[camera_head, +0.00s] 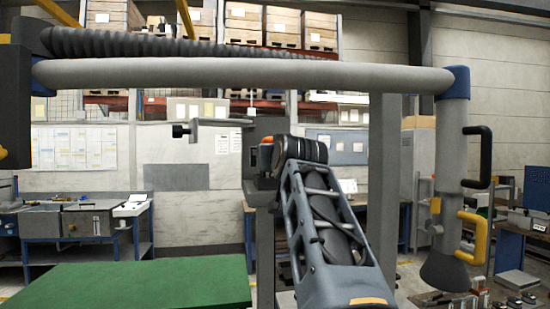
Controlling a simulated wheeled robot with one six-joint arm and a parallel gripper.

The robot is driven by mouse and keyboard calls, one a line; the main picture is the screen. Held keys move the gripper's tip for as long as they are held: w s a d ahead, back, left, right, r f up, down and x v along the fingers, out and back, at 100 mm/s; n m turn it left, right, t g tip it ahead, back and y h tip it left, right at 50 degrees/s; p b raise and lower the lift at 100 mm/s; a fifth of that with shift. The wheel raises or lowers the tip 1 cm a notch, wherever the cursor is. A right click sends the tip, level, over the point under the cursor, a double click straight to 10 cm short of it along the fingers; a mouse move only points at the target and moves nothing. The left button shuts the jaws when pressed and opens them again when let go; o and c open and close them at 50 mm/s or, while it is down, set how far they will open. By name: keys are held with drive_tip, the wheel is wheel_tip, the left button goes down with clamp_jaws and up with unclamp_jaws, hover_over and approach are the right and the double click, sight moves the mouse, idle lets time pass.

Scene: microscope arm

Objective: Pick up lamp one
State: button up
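My dark grey lattice arm rises from the bottom centre to a black rounded joint. Beyond that joint, grey and black parts of my gripper (262,160) partly show, but its fingers are not clear and I cannot tell whether they are open. A thin grey bar with a black end (184,131) sticks out to the left there. I cannot pick out any thing as lamp one. A long grey tube arm (250,73) crosses the upper view. Its vertical grey end (453,170) hangs at the right, with a black handle, a yellow handle and a flared dark mouth.
A bare green tabletop (145,284) lies at the lower left. A blue workbench (82,225) stands behind it. Shelves with boxes (285,27) line the back. A cluttered bench (525,232) is at the far right.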

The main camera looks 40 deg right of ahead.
drive_tip(key=c, duration=1.1)
drive_tip(key=shift+r, duration=0.1)
drive_tip(key=shift+c, duration=0.2)
